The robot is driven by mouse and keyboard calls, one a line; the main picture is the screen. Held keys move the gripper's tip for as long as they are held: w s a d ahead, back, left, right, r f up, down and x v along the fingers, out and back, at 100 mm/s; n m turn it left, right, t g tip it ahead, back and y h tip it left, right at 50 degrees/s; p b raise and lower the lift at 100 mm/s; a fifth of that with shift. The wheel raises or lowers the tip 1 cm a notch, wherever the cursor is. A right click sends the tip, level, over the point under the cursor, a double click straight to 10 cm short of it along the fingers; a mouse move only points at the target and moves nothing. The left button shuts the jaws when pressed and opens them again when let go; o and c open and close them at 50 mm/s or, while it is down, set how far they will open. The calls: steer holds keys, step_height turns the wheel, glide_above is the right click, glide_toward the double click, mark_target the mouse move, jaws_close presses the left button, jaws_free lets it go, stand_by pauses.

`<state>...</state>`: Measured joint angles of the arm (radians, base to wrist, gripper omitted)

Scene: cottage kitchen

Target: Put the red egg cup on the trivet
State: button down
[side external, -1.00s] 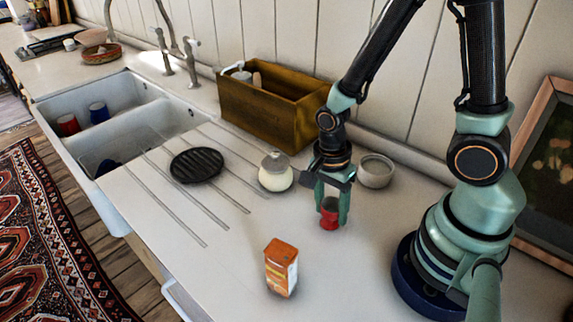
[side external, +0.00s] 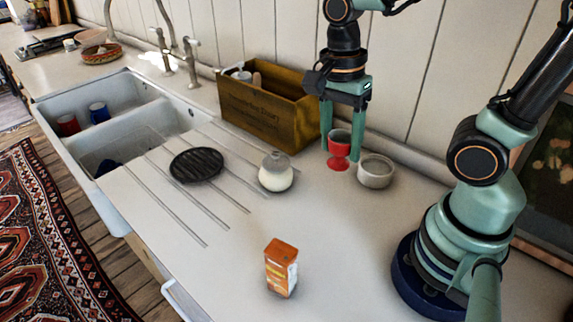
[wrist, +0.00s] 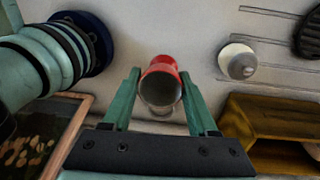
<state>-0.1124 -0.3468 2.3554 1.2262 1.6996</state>
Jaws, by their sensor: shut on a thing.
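The red egg cup (side external: 338,157) is upright between the two green fingers of my gripper (side external: 340,148), which is shut on it. It appears held above the counter, close to the white ramekin in the side view. In the wrist view, the cup (wrist: 161,64) shows from above between the fingertips (wrist: 160,75), with its grey inside facing the camera. The trivet (side external: 196,164), round, black and ribbed, lies on the counter's grooved drainer, well to the left of the cup. Its edge shows at the right of the wrist view (wrist: 311,38). Nothing lies on it.
A white-and-grey lidded pot (side external: 275,173) stands between the cup and the trivet. A white ramekin (side external: 376,174) is right of the cup. A brown wooden box (side external: 262,118) stands behind. An orange carton (side external: 281,268) stands in front. The sink (side external: 92,172) lies beyond the trivet.

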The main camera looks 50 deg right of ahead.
step_height(320, 180, up, 2)
steer(key=shift+r, duration=0.1)
steer(key=shift+w+r+n, duration=0.35)
steer(key=shift+r+n, duration=0.05)
steer(key=shift+r, duration=0.1)
steer(key=w+d+r+n+t, duration=0.1)
steer(key=w+r+n, duration=0.3)
steer(key=w+n, duration=0.55)
steer(key=n+t, duration=0.1)
steer(key=n, duration=2.5)
glide_above(212, 161)
step_height(212, 161, down, 15)
steer(key=shift+s+f, duration=0.2)
steer(key=shift+f, duration=3.45)
steer(key=shift+f, duration=0.15)
